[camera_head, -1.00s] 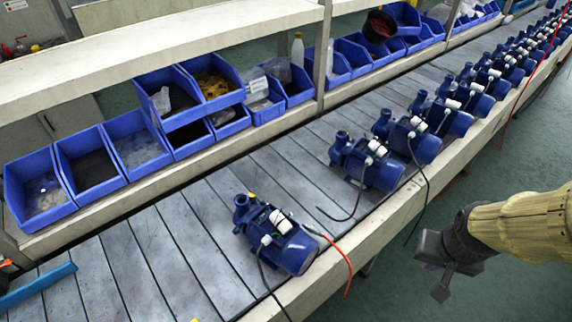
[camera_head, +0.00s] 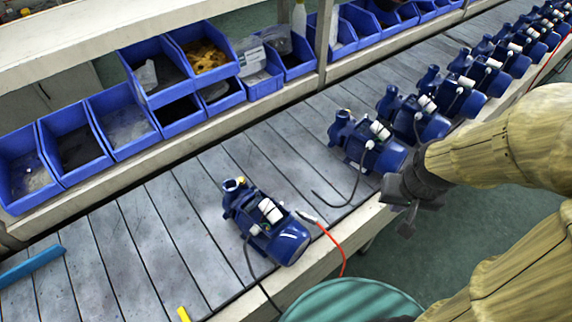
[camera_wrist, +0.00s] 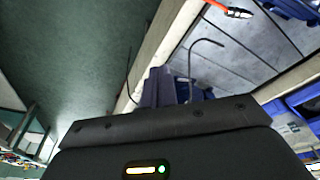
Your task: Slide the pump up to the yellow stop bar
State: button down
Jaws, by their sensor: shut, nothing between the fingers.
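The nearest pump (camera_head: 268,225), blue with a white box on top and a red-ended lead, stands on the slatted line, apart from the row of pumps behind it. A short yellow piece (camera_head: 183,314), seemingly the end of the stop bar, shows at the bottom edge of the head view; the rest is out of frame. My gripper (camera_head: 405,210) is shut and empty, at the line's front edge beside the second pump (camera_head: 368,143), right of the nearest pump and apart from it. In the wrist view the dark gripper housing hides much of the scene.
Several more pumps stand close together toward the upper right. Blue bins (camera_head: 125,118) line the shelf behind the line. A blue bar (camera_head: 30,266) lies at the far left. A dark cable (camera_head: 340,200) lies between the first two pumps.

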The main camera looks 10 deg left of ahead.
jog(key=w+a+r+n+g+p, duration=0.1)
jog(key=w+a+n+p, duration=0.35)
jog(key=n, duration=0.25)
jog(key=w+a+n+g+p, duration=0.1)
jog(key=w+a+n+p, duration=0.2)
jog(key=a+n, duration=0.3)
jog(key=a+f+n+g+y+p, duration=0.1)
jog(key=a+f+n+p, duration=0.1)
jog(key=a+n, duration=0.5)
jog(key=a+f+n+g+p, duration=0.1)
jog(key=a+f+n+p, duration=0.1)
jog(key=a+n+p, duration=0.3)
jog(key=a+n, duration=0.3)
jog(key=shift+s+a+f+g+y, duration=0.25)
jog(key=shift+g+y, duration=0.15)
jog(key=shift+f, duration=0.15)
notch_tip(320, 180, down, 17)
jog(key=b, duration=1.1)
jog(key=shift+s+r, duration=0.1)
jog(key=shift+r, duration=0.1)
